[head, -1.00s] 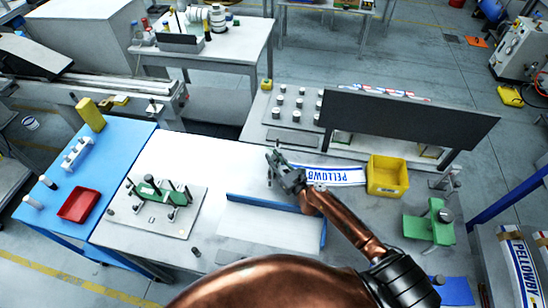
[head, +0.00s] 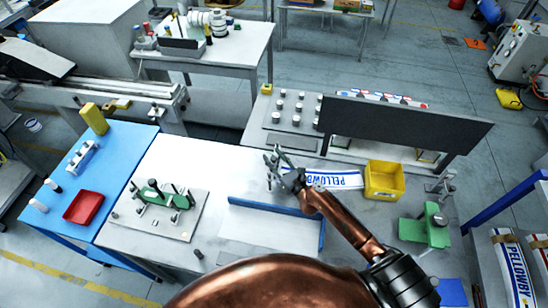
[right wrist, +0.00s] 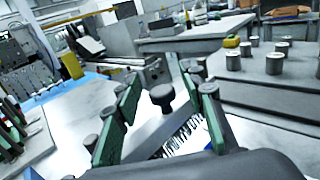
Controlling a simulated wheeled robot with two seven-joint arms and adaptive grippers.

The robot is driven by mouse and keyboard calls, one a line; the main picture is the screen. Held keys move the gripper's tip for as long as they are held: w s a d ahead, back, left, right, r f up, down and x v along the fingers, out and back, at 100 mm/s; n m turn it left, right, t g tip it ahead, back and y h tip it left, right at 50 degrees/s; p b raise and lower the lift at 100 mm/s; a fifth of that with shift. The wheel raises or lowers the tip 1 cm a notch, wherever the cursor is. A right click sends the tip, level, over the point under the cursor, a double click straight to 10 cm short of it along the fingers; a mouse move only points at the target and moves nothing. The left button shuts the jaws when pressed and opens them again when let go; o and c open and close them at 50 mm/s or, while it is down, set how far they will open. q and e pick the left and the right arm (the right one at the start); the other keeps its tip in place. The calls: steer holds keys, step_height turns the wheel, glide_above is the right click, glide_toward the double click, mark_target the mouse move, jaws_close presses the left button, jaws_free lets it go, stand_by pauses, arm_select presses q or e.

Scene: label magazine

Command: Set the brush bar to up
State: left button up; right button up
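My right gripper (head: 275,163) hangs over the white table, near the left end of a blue-lettered label strip (head: 333,179). In the right wrist view its green-padded fingers (right wrist: 165,108) stand apart. A dark round knob (right wrist: 162,96) shows between them, on or beside a grey bar. Dark bristle-like strokes on white (right wrist: 186,136) lie below it; I take this for the brush bar, but its up or down setting cannot be told. I see no clear contact between fingers and knob. My left gripper is not in view.
A dark upright panel (head: 400,130) stands right of the gripper, with a yellow bin (head: 384,180) in front. A blue-edged tray (head: 270,225) lies nearer. A plate with metal posts (head: 285,115) is behind. A green fixture (head: 165,198) stands left; a green device (head: 428,228) stands right.

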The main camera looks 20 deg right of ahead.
steer(key=s+d, duration=0.1)
steer(key=s, duration=1.1)
steer(key=shift+d, duration=0.3)
